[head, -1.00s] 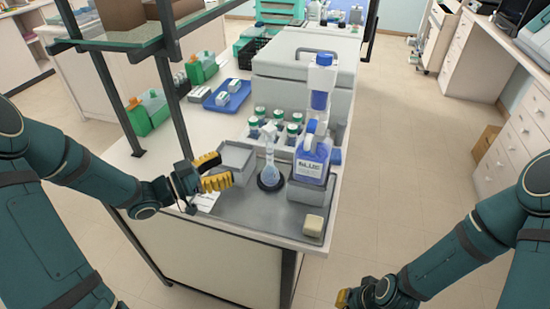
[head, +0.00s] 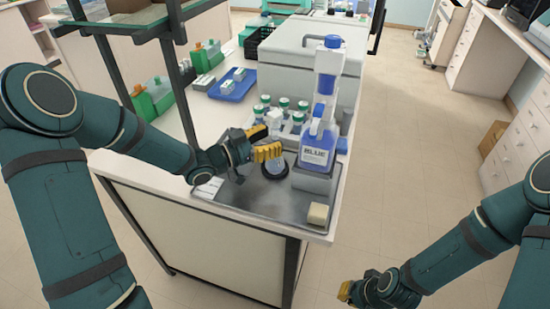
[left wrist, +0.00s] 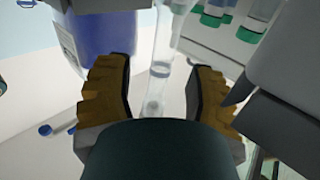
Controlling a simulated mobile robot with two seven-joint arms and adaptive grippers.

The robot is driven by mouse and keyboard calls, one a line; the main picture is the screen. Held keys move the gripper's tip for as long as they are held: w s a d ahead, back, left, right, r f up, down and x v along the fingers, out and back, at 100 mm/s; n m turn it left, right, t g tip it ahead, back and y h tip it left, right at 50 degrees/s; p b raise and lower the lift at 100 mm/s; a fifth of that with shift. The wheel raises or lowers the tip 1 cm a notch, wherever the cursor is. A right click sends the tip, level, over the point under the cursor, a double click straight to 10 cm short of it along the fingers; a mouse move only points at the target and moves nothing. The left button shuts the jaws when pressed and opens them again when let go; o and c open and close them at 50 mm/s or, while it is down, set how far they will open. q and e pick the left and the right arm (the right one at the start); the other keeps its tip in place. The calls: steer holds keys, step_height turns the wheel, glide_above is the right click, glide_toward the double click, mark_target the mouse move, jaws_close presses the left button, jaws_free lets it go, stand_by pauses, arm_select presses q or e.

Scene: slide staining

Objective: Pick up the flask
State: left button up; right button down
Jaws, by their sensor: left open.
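The clear flask (head: 277,167) stands on a black round base on the grey mat (head: 240,191). Its slim neck (left wrist: 158,80) shows between my left fingers in the left wrist view. My left gripper (head: 267,147) has yellow fingers and is at the flask, hiding part of its middle in the head view. In the left wrist view the left gripper (left wrist: 158,72) is open, with its fingers on either side of the neck and gaps visible. My right gripper (head: 346,291) is low at the right, away from the bench; its jaw opening is unclear.
A bottle labelled BLUE (head: 319,149) stands close right of the flask. Several green-capped bottles (head: 284,104) stand behind. A pale block (head: 318,214) lies near the front right corner. A shelf post (head: 181,100) rises at left.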

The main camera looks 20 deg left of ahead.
arm_select(q)
steer(key=shift+x, duration=0.9)
jaws_close()
